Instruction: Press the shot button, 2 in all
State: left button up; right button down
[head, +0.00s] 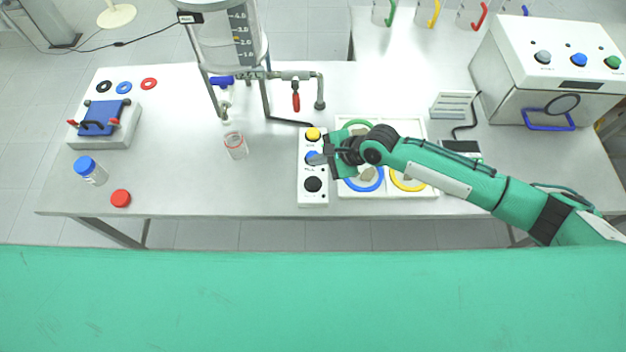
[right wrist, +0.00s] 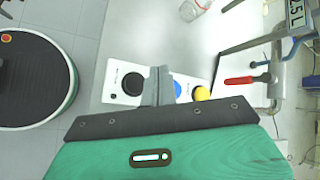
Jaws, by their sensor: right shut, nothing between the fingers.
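A white button box (head: 313,197) stands on the table with a yellow button (head: 313,134), a blue button (head: 311,156) and a black button (head: 313,184) in a row. Its labels are too small to read, so I cannot tell which is the shot button. My right gripper (head: 318,160) is shut and empty, with its tips at the blue button; I cannot tell whether they touch. In the right wrist view the fingers (right wrist: 159,84) partly cover the blue button (right wrist: 177,88), between the black button (right wrist: 133,84) and the yellow button (right wrist: 202,94). My left gripper is out of view.
A glass reactor (head: 228,45) on a stand with a red-handled valve (head: 296,101) is behind the box. A small glass jar (head: 236,146) stands left of it. A white tray with coloured rings (head: 363,180) lies right of the box, under my right arm.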

jog(key=b, duration=0.6)
send_over(317, 183)
notch_tip(317, 183, down, 6)
jog(key=shift+w+r, duration=0.15)
jog(key=shift+f, duration=1.1)
jog(key=shift+f, duration=0.2)
dwell(0.5)
jog(key=shift+f, duration=0.25)
jog(key=shift+f, duration=0.45)
dwell(0.8)
jog(key=shift+r, duration=0.1)
jog(key=shift+r+p, duration=0.8)
jog(key=shift+p, duration=0.25)
